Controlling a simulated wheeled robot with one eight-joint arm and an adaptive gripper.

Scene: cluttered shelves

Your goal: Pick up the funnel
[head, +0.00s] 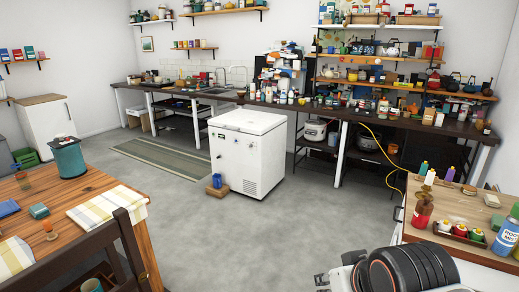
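I cannot pick out a funnel with certainty. A small orange item with a narrow foot (49,230) stands on the wooden table at the left; it is too small to tell whether it is a funnel or a cup. Part of my arm, white and black, shows at the bottom right edge. I cannot make out my gripper's fingers, and nothing is seen held.
A white chest freezer (248,125) stands mid-floor with a small blue item before it. A dark chair (127,245) is at the table. A cabinet (410,215) with bottles is at the right. Cluttered shelves and a counter line the back. The grey floor (240,240) between is clear.

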